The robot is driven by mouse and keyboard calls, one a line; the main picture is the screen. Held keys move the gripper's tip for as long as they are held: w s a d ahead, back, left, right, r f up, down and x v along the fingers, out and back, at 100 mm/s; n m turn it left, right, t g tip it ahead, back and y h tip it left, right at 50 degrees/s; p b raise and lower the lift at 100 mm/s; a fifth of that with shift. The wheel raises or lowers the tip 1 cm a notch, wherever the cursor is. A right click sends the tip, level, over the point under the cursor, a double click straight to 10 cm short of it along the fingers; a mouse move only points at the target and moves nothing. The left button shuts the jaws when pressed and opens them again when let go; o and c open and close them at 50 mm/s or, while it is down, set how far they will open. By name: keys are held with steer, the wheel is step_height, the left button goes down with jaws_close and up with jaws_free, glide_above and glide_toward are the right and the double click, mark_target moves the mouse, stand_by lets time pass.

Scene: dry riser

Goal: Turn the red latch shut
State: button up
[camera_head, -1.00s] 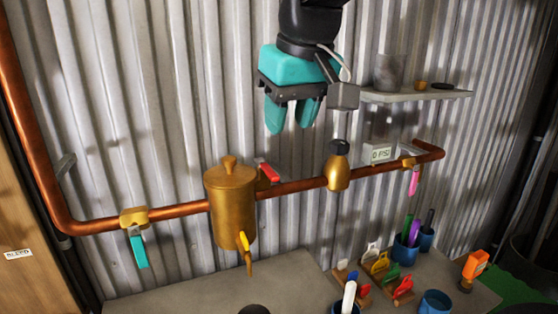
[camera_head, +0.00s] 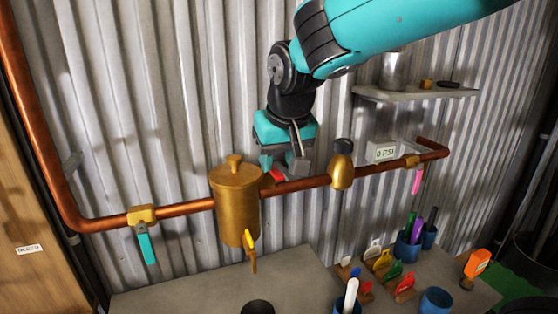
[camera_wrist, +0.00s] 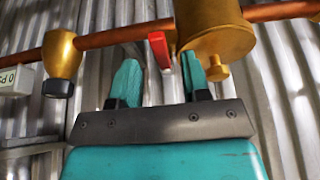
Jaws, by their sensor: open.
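The red latch (camera_wrist: 159,49) is a short red handle on the copper pipe (camera_wrist: 122,35), right beside the brass tank (camera_wrist: 206,25). In the wrist view it lies between my two open fingers, a little beyond their tips, with the right finger nearer to it. In the head view the red latch (camera_head: 274,175) is partly hidden by my gripper (camera_head: 283,167), which is at the pipe just right of the brass tank (camera_head: 235,205). I cannot tell whether a finger touches the latch.
A brass fitting with a black cap (camera_head: 341,165) is close on the right. A teal-handled valve (camera_head: 146,245) hangs on the left. A corrugated wall stands close behind the pipe.

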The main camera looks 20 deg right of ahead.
steer(key=shift+x, duration=1.1)
